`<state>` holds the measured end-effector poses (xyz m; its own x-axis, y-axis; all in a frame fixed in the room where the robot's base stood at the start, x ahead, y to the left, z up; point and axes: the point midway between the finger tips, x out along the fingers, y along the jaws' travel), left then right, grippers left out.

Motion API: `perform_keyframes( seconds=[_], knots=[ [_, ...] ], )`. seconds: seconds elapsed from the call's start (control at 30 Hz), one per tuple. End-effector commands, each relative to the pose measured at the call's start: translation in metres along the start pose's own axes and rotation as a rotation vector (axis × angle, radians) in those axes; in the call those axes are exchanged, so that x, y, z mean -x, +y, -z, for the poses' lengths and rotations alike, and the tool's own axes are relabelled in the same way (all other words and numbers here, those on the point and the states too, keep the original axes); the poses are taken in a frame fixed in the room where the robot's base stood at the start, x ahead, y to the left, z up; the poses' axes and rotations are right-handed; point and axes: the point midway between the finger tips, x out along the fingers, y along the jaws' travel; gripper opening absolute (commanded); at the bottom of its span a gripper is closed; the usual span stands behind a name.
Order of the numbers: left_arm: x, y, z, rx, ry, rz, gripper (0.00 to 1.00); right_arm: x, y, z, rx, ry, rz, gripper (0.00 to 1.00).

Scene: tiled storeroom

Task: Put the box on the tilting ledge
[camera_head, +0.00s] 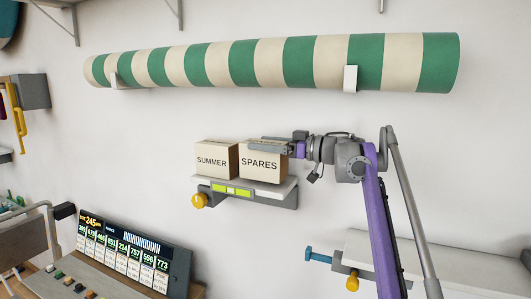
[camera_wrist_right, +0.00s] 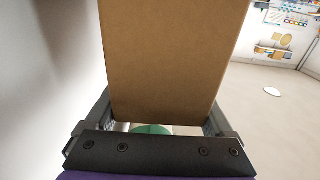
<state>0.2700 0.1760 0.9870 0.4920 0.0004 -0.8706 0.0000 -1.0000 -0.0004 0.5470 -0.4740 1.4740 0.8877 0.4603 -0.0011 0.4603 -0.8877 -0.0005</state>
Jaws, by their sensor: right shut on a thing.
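The tilting ledge (camera_head: 291,190) is a small grey wall shelf with a green-yellow level strip and a yellow knob. A cream box marked SUMMER (camera_head: 212,161) stands on its left part. A cream box marked SPARES (camera_head: 259,170) is right beside it, over the ledge's right part. My right gripper (camera_head: 268,146) is shut on the SPARES box from above and the right. Whether this box's underside touches the ledge I cannot tell. In the right wrist view the box's brown face (camera_wrist_right: 170,60) fills the middle between the fingers. My left gripper is out of view.
A green-and-cream striped roll (camera_head: 270,64) rests on wall brackets above. A console with lit number displays (camera_head: 130,250) stands at lower left. A pale shelf (camera_head: 440,262) with blue and yellow knobs is at lower right. Bare wall lies around the ledge.

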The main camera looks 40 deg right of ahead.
Motion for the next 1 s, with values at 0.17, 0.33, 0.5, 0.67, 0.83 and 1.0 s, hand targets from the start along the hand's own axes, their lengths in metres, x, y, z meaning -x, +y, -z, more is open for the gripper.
perform_keyframes(
  seconds=[0.17, 0.33, 0.5, 0.67, 0.83, 1.0],
  knots=[
    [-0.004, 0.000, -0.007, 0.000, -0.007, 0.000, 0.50, 0.000, 0.003, -0.016, -0.001, 0.001, 0.000, 0.10],
    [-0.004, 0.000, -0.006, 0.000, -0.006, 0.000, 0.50, 0.000, 0.003, -0.014, -0.001, 0.001, 0.000, 0.10],
    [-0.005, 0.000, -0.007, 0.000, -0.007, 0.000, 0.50, 0.000, 0.004, -0.017, 0.000, 0.000, 0.000, 0.96],
    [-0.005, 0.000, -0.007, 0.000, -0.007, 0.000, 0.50, 0.000, 0.004, -0.017, -0.001, 0.000, 0.000, 1.00],
    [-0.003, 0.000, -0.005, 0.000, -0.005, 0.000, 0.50, 0.001, 0.004, -0.013, 0.000, 0.001, 0.000, 1.00],
    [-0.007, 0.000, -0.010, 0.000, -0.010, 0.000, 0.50, 0.026, 0.005, -0.016, -0.001, -0.001, -0.005, 1.00]
  ],
)
